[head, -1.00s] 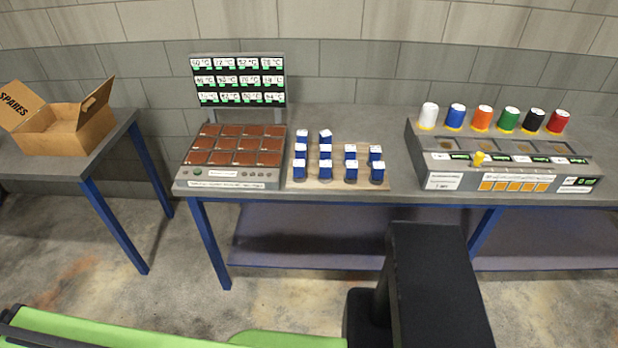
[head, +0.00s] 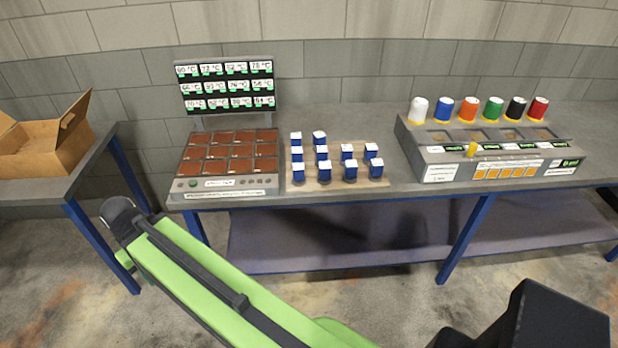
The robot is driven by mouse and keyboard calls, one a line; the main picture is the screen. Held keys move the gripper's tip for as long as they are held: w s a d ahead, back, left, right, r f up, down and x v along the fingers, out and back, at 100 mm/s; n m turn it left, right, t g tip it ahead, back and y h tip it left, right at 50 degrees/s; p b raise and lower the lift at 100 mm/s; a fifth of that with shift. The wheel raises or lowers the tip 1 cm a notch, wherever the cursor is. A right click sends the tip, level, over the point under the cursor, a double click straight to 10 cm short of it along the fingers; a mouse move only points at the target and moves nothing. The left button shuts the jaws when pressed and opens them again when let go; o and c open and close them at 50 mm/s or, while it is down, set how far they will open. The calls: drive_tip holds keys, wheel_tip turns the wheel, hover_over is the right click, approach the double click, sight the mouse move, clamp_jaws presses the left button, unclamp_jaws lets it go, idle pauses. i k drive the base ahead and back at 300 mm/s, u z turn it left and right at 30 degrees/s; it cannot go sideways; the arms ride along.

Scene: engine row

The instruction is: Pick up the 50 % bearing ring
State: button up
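I cannot make out any bearing ring or a 50 % label in the head view. Several small blue blocks with white tops (head: 350,171) stand in rows on a light board (head: 335,182) on the bench; marks on them are too small to read. My green arm link reaches from the bottom toward the left, with a dark rounded joint at its far end. I see no gripper fingers, so my gripper is not in view.
The long grey bench (head: 395,182) carries a heater unit with brown pads (head: 232,152), a temperature display board (head: 226,86) and a grey console (head: 500,150) topped with coloured caps (head: 493,110). An open cardboard box (head: 45,152) sits on the left table (head: 90,170). Floor in front is open.

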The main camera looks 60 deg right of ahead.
sight(299, 179)
drive_tip(key=z, duration=0.05)
drive_tip(key=i, duration=1)
drive_tip(key=u, duration=0.05)
